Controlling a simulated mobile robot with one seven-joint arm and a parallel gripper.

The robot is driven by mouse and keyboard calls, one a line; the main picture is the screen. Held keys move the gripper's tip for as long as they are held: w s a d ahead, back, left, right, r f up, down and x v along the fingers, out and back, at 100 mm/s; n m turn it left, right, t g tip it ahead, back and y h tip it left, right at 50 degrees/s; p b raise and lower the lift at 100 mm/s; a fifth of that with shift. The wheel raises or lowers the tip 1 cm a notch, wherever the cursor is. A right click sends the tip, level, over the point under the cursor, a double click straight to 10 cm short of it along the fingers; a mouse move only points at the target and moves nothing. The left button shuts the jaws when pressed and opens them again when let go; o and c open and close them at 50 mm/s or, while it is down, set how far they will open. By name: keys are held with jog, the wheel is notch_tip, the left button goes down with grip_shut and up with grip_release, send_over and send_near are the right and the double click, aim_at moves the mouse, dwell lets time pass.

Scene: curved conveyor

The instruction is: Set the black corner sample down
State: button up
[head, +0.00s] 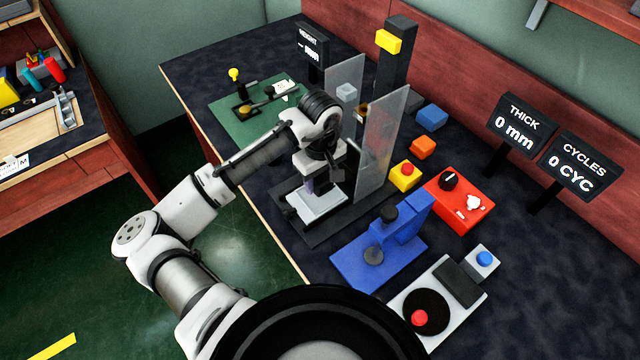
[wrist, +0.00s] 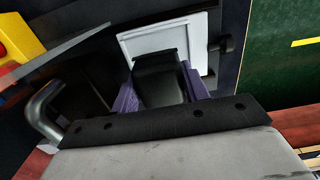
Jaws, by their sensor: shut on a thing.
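My gripper (head: 317,187) points down over a light grey plate (head: 318,204) on the front of a black-based machine. In the wrist view its purple fingers (wrist: 160,88) are shut on a black piece, the black corner sample (wrist: 158,72), with one finger on each side. The sample appears in front of the grey plate (wrist: 150,40); I cannot tell whether it touches the plate. In the head view the sample is not clearly seen, hidden by my gripper.
Clear upright panels (head: 386,135) stand right beside my gripper, with a dark column (head: 396,65) behind. A yellow box with a red button (head: 404,176), a blue press (head: 380,250) and a red control box (head: 460,200) are to the right. The green mat (head: 240,130) lies behind left.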

aim_at(320, 188)
jog(key=shift+f, duration=1.6)
jog(key=shift+f, duration=0.15)
jog(key=o, duration=0.7)
notch_tip(320, 188, up, 12)
jog(key=shift+r+b, duration=0.2)
jog(key=shift+b, duration=0.75)
